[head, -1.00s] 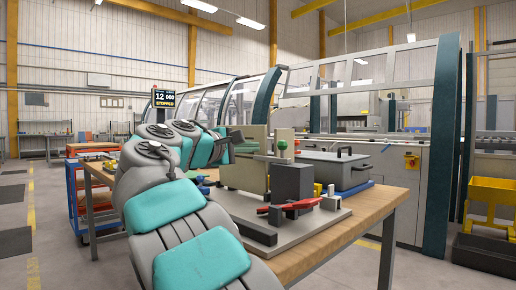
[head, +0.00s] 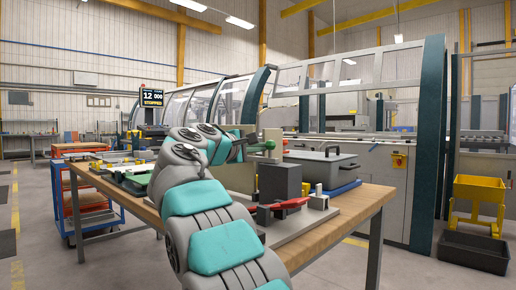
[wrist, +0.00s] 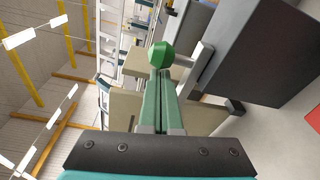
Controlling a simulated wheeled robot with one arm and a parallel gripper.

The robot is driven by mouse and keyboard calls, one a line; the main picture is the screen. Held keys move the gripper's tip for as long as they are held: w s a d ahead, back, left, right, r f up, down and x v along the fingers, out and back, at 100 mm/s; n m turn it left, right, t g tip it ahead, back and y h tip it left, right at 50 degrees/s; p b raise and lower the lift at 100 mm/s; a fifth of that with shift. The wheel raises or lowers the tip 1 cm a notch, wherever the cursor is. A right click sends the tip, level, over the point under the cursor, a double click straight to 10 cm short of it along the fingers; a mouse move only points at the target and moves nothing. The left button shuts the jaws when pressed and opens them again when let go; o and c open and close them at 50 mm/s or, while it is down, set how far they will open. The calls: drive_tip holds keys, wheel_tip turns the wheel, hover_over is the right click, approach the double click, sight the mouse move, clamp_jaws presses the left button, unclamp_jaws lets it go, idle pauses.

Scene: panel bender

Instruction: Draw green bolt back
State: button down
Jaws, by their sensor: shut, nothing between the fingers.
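The green bolt shows as a round green knob (wrist: 161,54) in the wrist view, just beyond my fingertips. In the head view the knob (head: 270,145) stands at the beige block, behind the dark grey block. My gripper (wrist: 158,76) is shut, its two green-grey fingers lying side by side and pointing at the knob, with nothing between them. In the head view my gripper (head: 257,148) reaches the knob from the left. I cannot tell whether the fingertips touch it.
A dark grey block (head: 280,183) and a red-handled clamp (head: 285,206) stand on the wooden bench in front of the knob. A grey lidded box (head: 322,167) is to the right. The bench's right front corner (head: 370,200) is clear.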

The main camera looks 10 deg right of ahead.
sight(271, 148)
drive_tip(key=shift+s+d, duration=0.1)
drive_tip(key=shift+s+d+r, duration=0.15)
drive_tip(key=shift+s+d, duration=0.55)
drive_tip(key=shift+s, duration=0.2)
drive_tip(key=shift+s+d+f, duration=0.2)
drive_tip(key=shift+s+d, duration=0.55)
drive_tip(key=shift+s, duration=0.3)
drive_tip(key=shift+s+a, duration=0.1)
drive_tip(key=shift+s+a+r, duration=0.1)
drive_tip(key=shift+s+a, duration=0.15)
drive_tip(key=p+v, duration=0.1)
drive_tip(key=v, duration=0.8)
drive_tip(key=shift+a, duration=0.1)
